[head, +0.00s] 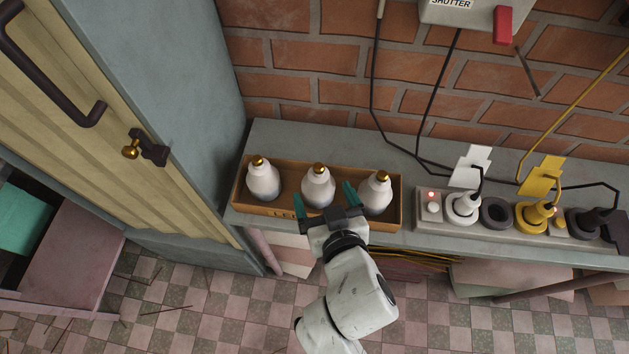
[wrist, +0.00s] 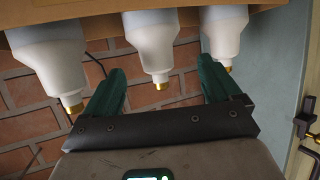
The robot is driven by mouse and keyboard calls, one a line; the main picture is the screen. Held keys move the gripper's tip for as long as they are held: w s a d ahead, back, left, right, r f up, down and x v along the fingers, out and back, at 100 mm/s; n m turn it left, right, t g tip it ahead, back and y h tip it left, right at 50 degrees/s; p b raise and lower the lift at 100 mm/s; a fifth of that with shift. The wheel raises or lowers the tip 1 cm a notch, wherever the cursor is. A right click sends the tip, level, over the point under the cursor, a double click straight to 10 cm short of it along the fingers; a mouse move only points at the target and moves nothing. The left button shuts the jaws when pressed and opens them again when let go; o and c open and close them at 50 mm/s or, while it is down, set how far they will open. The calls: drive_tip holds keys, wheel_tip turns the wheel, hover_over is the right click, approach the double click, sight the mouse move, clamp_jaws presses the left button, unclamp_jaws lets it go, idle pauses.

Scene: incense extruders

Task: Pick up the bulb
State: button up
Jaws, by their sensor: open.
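Three white bulbs with brass caps stand in a shallow wooden tray (head: 283,211) on the grey shelf: a left bulb (head: 263,181), a middle bulb (head: 318,188) and a right bulb (head: 376,195). My gripper (head: 324,196) is open, its two green fingers on either side of the middle bulb at the tray's front. In the wrist view, which appears inverted, the middle bulb (wrist: 154,45) lies between the spread fingers (wrist: 160,85), with gaps on both sides. The outer bulbs flank the fingers. Whether the fingers touch any bulb cannot be told.
A power strip (head: 429,229) with white, yellow and dark plugs sits right of the tray. Cables (head: 374,90) hang on the brick wall behind. A blue-grey cabinet side (head: 180,100) stands close on the left. The shelf strip behind the tray is clear.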

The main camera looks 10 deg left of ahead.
sight(322, 188)
drive_tip(key=shift+d+f+p+x, duration=0.1)
drive_tip(key=shift+d+p+x, duration=0.05)
drive_tip(key=shift+x, duration=1.5)
drive_tip(key=shift+d+f+p+x, duration=0.1)
drive_tip(key=shift+d+p+x, duration=0.05)
drive_tip(key=shift+x, duration=1.55)
drive_tip(key=shift+f, duration=0.1)
drive_tip(key=c, duration=1)
